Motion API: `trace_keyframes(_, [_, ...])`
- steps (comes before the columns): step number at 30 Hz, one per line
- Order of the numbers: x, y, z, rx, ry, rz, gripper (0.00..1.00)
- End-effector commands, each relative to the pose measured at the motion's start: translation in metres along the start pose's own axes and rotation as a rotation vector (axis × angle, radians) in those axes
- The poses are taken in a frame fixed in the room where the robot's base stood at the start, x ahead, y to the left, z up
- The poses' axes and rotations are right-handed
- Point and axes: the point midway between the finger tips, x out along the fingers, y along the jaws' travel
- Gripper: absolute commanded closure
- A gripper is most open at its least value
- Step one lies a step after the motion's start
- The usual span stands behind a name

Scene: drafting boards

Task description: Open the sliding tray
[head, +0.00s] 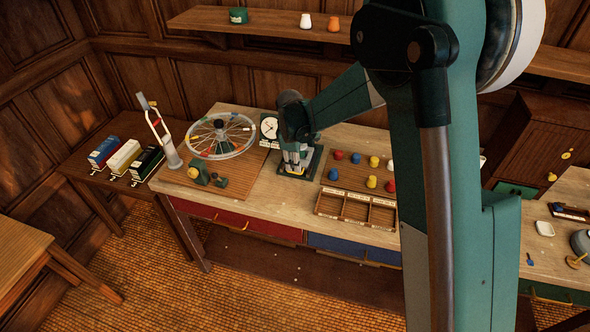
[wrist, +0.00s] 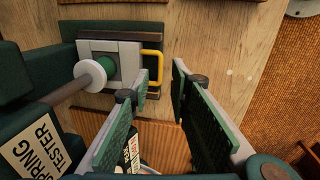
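A grey sliding piece with a yellow pull handle (wrist: 152,67) sits on a dark green base (wrist: 85,30) in the wrist view; it appears to be the sliding tray. A rod with a pale round disc (wrist: 90,80) meets its face, beside a label reading "SPRING TESTER" (wrist: 40,145). My gripper (wrist: 162,80) is open, its two green-padded fingers apart with nothing between them. The handle is just beyond the left fingertip; I cannot tell if they touch. In the head view my gripper (head: 297,165) points down over the tester's dark base (head: 312,164), largely hiding it.
A spoked wheel (head: 221,136) stands left of the tester on the wooden bench (head: 270,205). A compartment box (head: 356,209) and several coloured pegs (head: 372,181) are to the right. Red (head: 235,222) and blue (head: 353,249) drawers are under the bench top. My arm hides part of the right side.

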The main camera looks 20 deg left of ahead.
Motion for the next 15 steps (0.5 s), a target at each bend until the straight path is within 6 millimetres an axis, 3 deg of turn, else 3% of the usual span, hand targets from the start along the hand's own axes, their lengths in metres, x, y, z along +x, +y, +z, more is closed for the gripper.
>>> trace_keyframes(7, [0.028,0.000,0.000,0.000,0.000,0.000,0.79])
trace_keyframes(15, [0.046,0.000,0.000,0.000,0.000,0.000,0.79])
